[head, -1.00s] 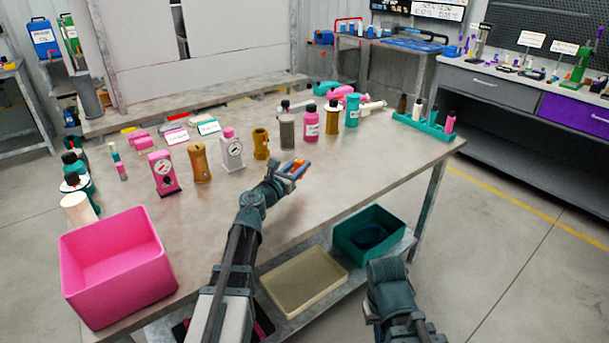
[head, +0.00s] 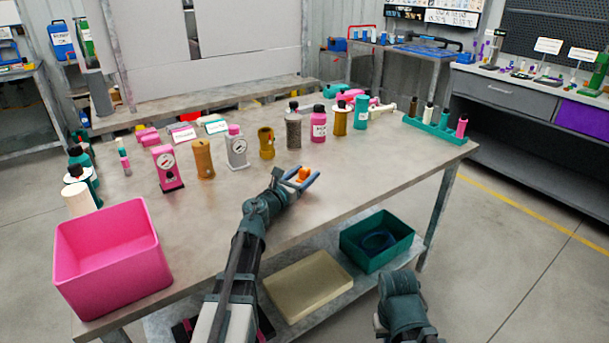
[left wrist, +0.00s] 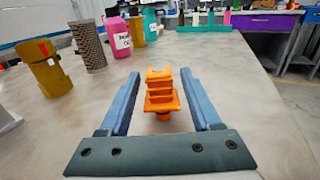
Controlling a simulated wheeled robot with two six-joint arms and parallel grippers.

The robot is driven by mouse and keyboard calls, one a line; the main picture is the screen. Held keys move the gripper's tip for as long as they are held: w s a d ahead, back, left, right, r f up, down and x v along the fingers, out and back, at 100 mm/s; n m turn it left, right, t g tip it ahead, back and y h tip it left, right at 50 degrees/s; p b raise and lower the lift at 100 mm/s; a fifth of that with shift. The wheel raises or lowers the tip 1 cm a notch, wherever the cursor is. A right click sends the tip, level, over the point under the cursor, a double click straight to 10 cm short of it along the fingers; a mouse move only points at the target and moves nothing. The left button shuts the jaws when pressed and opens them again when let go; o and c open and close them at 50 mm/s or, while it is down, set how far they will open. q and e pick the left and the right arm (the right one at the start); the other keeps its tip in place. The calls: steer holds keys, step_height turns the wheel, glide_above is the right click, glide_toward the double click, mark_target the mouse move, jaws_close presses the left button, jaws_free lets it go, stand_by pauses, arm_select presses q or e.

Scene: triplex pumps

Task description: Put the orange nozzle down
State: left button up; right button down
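The orange nozzle (head: 304,174) is on the bare grey tabletop, near the front edge. In the left wrist view the nozzle (left wrist: 162,92) looks upright, with wide ribs above and a narrow stem below. My left gripper (head: 308,180) is around it, one blue finger on each side. The left wrist view shows a gap between the nozzle and each finger of the gripper (left wrist: 160,85), so the gripper is open. The exact contact under the stem is hard to see.
Behind the nozzle stand a brass cylinder (head: 266,143), a grey textured cylinder (head: 293,132) and a pink bottle (head: 319,124). A pink bin (head: 110,268) is at the left, a teal rack (head: 440,131) at the far right. The table around the nozzle is clear.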

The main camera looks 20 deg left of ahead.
arm_select(q)
steer(key=shift+r+p, duration=0.3)
steer(key=v, duration=1.2)
steer(key=shift+f, duration=0.1)
